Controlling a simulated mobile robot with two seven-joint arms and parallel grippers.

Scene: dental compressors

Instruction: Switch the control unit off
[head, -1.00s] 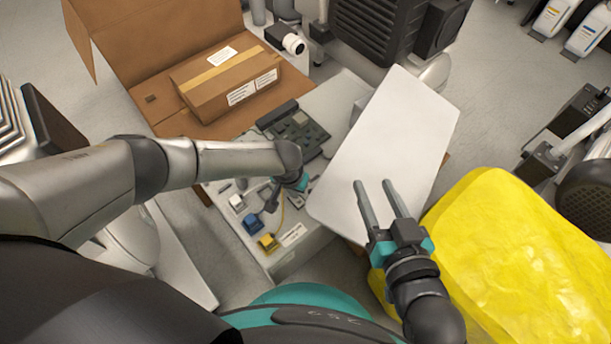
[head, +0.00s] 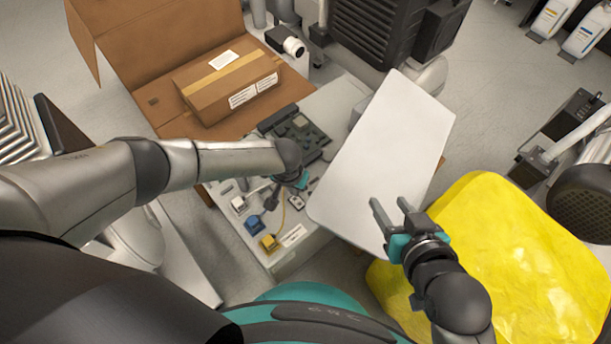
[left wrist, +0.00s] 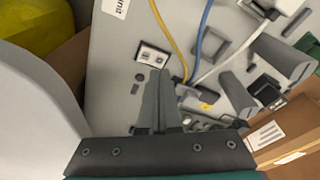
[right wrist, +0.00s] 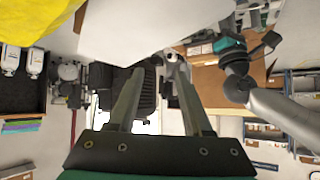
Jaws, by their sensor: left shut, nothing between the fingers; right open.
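The control unit (head: 285,258) is a light grey box with a white label and coloured plugs, low in the middle of the head view. Its panel (left wrist: 115,85) fills much of the left wrist view. A small black-and-white rocker switch (left wrist: 152,55) sits on this panel; a small switch plate also shows in the head view (head: 296,201). My left gripper (left wrist: 161,74) is shut and empty, its tips close to the switch; contact cannot be told. In the head view, the left arm partly covers the left gripper (head: 271,200). My right gripper (head: 391,205) is open and empty.
White, blue (head: 253,224) and yellow (head: 268,243) plugs with cables stand beside the left gripper. A white lid-like board (head: 385,150) lies tilted on the right. A yellow bag (head: 500,260), an open carton (head: 145,85) and a black compressor housing (head: 385,30) surround the unit.

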